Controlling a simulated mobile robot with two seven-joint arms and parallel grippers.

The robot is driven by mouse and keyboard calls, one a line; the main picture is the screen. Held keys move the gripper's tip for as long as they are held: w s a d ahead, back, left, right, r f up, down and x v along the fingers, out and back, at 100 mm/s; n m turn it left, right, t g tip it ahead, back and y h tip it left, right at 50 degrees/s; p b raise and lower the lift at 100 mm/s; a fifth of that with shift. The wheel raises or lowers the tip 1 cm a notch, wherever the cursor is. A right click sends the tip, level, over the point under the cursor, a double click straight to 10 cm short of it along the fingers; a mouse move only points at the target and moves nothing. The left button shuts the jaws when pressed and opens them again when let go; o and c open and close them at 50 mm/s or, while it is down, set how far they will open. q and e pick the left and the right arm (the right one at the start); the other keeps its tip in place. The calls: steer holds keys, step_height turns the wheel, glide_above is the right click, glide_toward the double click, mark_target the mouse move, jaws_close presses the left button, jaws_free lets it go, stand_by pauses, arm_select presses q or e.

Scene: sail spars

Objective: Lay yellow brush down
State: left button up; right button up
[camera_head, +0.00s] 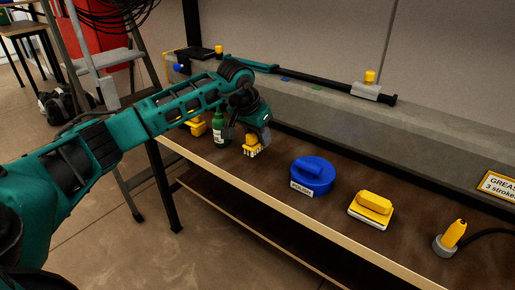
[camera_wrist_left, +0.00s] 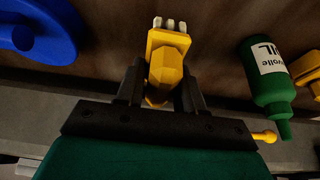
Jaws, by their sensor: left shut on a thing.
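The yellow brush (camera_head: 253,150) is in my left gripper (camera_head: 250,137), over the brown workbench top (camera_head: 270,190), between a green bottle and a blue round container. Its pale bristles point down in the head view; I cannot tell whether they touch the bench. In the left wrist view the brush (camera_wrist_left: 168,50) sits between the two black fingers of my left gripper (camera_wrist_left: 161,88), which are shut on it. Its pale bristle tufts stick out past the fingertips. My right gripper is not in view.
The green bottle (camera_head: 219,130) stands close left of the gripper. The labelled blue container (camera_head: 315,172) is to the right, then a yellow block with a pale base (camera_head: 372,208) and a yellow-handled tool (camera_head: 455,234). Bare bench lies between them. A grey ledge (camera_head: 340,130) runs behind.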

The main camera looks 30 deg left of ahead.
mark_target(258, 146)
arm_select(q)
step_height(258, 146, down, 4)
steer(key=o, duration=0.9)
steer(key=shift+b, duration=0.3)
steer(key=shift+o, duration=0.2)
steer(key=shift+r, duration=0.1)
steer(key=p+v, duration=0.2)
steer(key=v, duration=1)
